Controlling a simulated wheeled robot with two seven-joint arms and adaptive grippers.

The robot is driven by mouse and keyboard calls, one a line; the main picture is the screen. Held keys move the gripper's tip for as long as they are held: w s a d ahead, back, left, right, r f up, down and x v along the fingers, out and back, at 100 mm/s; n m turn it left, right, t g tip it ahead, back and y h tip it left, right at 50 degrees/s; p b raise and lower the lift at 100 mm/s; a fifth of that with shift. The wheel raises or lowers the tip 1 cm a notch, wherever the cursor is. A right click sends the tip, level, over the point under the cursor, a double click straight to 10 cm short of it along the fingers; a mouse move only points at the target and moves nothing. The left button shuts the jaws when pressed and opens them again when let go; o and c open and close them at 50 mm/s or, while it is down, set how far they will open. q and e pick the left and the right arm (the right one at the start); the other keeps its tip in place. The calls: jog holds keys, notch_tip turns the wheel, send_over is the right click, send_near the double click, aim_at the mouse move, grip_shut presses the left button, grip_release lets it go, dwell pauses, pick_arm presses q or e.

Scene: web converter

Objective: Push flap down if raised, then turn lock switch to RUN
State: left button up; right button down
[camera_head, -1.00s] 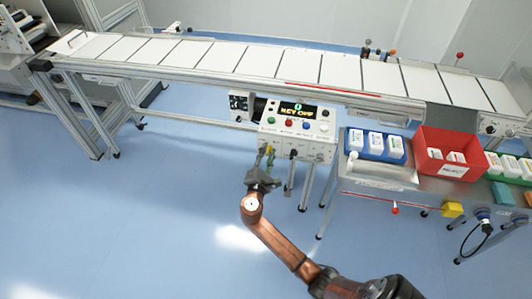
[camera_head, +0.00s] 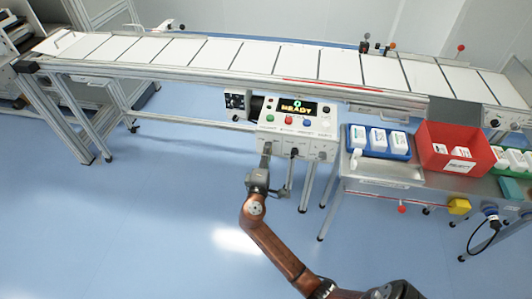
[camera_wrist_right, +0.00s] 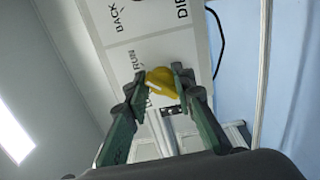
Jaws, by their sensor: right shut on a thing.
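The white control box (camera_head: 322,135) hangs under the conveyor's front edge; its display (camera_head: 297,107) reads READY. My right gripper (camera_head: 266,152) is at the left part of the box's lower front edge. In the right wrist view, my right gripper (camera_wrist_right: 162,84) is shut on the yellow lock switch (camera_wrist_right: 163,82), against a white panel with the labels RUN, BACK and part of DIR. The fingers cover part of the labels, so I cannot read the exact switch angle. I cannot make out a flap for certain. My left gripper is not in view.
The conveyor (camera_head: 230,54) runs across the back. To the right, a steel table (camera_head: 385,172) bears a blue tray (camera_head: 402,155) of white containers, a red bin (camera_head: 437,135) and a green tray (camera_head: 519,170).

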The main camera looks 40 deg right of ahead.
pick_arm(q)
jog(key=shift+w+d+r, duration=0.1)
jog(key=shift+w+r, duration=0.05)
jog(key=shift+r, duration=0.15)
pick_arm(e)
jog(key=shift+s+f+m, duration=0.1)
jog(key=shift+f+m, duration=0.15)
jog(key=shift+m, duration=0.05)
jog(key=c, duration=1.8)
grip_release()
jog(key=shift+o, duration=0.7)
jog(key=shift+r, duration=0.15)
jog(key=shift+a, duration=0.1)
jog(key=v, duration=1.1)
jog(key=shift+s+a, duration=0.25)
jog(key=shift+s, duration=0.1)
